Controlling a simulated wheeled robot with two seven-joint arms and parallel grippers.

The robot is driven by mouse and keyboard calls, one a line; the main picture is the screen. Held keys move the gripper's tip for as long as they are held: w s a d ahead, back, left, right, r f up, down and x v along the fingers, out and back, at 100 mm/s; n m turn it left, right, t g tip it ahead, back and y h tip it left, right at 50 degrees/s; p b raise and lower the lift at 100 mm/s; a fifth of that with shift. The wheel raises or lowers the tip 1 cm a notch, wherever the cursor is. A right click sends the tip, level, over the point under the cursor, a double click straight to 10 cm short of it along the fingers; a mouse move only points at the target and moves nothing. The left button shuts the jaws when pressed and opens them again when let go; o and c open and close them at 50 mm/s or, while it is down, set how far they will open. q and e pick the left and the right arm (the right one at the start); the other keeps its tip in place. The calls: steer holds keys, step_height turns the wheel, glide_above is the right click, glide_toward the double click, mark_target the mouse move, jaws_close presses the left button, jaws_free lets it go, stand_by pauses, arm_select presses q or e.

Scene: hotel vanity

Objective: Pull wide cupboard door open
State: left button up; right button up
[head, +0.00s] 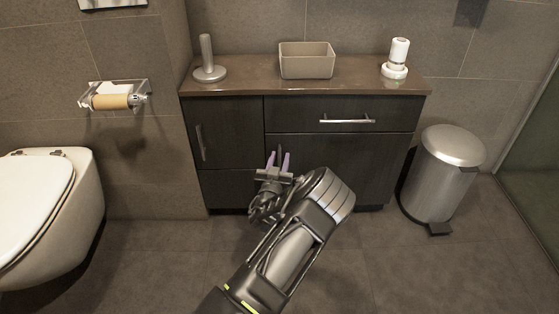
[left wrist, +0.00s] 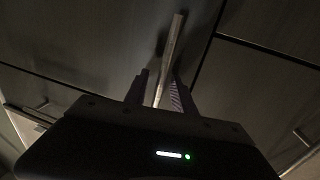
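The wide cupboard door (head: 350,160) is a dark wood panel below the drawer and looks shut. My left gripper (head: 278,158) is in front of its left part, with two purple-grey fingers pointing at the door. In the left wrist view the door (left wrist: 90,40) has a straight metal bar handle (left wrist: 172,40). My left gripper (left wrist: 160,90) is open there, with one finger on each side of the bar. A gap shows on the left; whether the right finger touches it I cannot tell. My right gripper is out of view.
A drawer (head: 290,112) with a bar handle is above the door, and a narrow door (head: 225,130) is left. A box (head: 306,62), a grey stand (head: 208,65) and a white dispenser (head: 397,60) stand on top. A bin (head: 440,175) is right, a toilet (head: 50,205) left.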

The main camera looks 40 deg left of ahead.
arm_select(q)
jaws_close()
stand_by(1.2)
